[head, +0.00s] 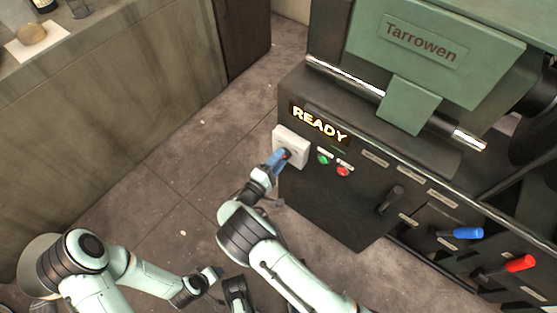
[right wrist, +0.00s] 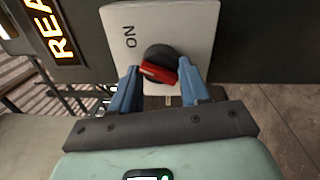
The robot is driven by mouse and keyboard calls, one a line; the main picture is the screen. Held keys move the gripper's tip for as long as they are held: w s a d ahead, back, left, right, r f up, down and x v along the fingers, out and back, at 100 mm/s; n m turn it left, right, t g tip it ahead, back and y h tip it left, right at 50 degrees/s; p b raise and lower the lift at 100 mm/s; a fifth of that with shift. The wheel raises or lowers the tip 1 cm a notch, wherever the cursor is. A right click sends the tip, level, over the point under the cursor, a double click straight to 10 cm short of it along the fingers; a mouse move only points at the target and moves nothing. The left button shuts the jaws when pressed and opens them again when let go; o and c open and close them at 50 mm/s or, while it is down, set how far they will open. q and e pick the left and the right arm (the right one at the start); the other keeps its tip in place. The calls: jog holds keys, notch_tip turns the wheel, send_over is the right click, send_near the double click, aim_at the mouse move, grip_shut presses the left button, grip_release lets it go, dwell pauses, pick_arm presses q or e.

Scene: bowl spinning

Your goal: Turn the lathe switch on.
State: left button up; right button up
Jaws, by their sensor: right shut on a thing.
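The lathe switch is a pale square plate (head: 299,143) on the dark front of the lathe, left of the buttons. In the right wrist view the plate (right wrist: 192,22) bears the word ON and a round black knob with a red grip (right wrist: 158,72). The red grip lies at a slight slant. My right gripper (head: 283,156) has its blue fingers on the knob, one on either side, and is shut on it; it also shows in the right wrist view (right wrist: 163,80). My left gripper (head: 213,274) is low in the head view, away from the lathe, its jaws unclear.
A lit READY sign (head: 319,123) is above the switch. A green button (head: 323,158) and a red button (head: 344,170) are just right. Black (head: 390,199), blue (head: 467,233) and red (head: 519,264) handles lie farther right. A counter (head: 110,70) stands left; floor between is clear.

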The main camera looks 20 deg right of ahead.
pick_arm(q)
jog(key=shift+w+a+f, duration=0.15)
jog(key=shift+w, duration=0.1)
pick_arm(e)
jog(key=shift+a+f+m, duration=0.1)
jog(key=shift+m, duration=1.8)
jog(key=o, duration=1)
jog(key=shift+o, duration=0.2)
pick_arm(q)
jog(key=shift+s+d+r+g+p, duration=0.15)
jog(key=shift+s+d+r+p, duration=0.15)
jog(key=shift+s, duration=0.2)
jog(key=shift+s+d+r+g+p, duration=0.2)
jog(key=shift+s+r, duration=0.1)
jog(key=shift+s, duration=0.15)
pick_arm(e)
jog(key=r+v, duration=0.1)
jog(key=v, duration=1.2)
jog(key=shift+a+f, duration=0.2)
jog(key=shift+f, duration=0.25)
pick_arm(q)
jog(key=shift+r, duration=0.1)
pick_arm(e)
jog(key=shift+r, duration=0.1)
